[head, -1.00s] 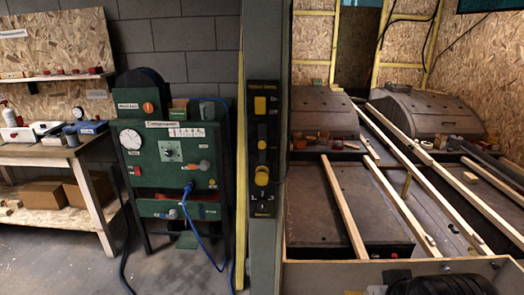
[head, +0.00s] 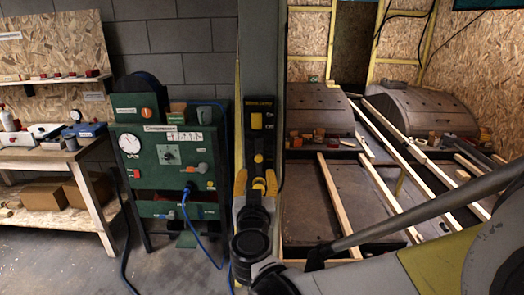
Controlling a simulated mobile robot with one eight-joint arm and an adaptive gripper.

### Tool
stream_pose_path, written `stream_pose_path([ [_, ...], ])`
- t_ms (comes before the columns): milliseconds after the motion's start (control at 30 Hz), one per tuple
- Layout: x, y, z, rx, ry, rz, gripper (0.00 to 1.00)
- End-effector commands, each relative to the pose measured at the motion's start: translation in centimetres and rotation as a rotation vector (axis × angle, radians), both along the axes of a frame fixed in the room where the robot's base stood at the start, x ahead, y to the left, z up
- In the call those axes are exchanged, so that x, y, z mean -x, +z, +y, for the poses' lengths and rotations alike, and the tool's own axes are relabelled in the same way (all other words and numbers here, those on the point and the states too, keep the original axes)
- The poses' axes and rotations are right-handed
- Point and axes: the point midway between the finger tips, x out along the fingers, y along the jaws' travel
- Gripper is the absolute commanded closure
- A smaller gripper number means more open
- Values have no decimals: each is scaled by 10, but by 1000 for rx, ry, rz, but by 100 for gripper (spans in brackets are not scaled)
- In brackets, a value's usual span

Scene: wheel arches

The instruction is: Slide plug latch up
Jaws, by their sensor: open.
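A black control panel (head: 257,104) is mounted upright on the grey post. It has a yellow square (head: 257,121) near its top and a smaller yellow piece (head: 258,157) below. The lettering is too small to read, and I cannot tell which part is the plug latch. My gripper (head: 256,175) is open, with its yellow fingers pointing up in front of the panel's lower part. The fingers are apart and nothing shows held between them. Whether they touch the panel is unclear. The gripper hides the panel's lower end and its lower controls.
My arm crosses the lower right. A green compressor panel (head: 147,181) with a gauge and a blue hose (head: 187,222) stands left of the post (head: 260,45). Wheel arches (head: 325,107) and long wooden battens (head: 338,205) fill the right side. A workbench (head: 38,156) stands far left.

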Motion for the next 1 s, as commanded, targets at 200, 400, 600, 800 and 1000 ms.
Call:
stream_pose_path([
  [200, -40, -3, -2, 0, -5, 1, 58],
  [400, -78, -3, -3, 1, -5, 2, 58],
  [600, -98, -1, -2, 1, -4, 2, 58],
  [800, -102, 0, -2, 1, -3, 2, 58],
  [1000, -101, 0, -2, 1, -4, 2, 80],
])
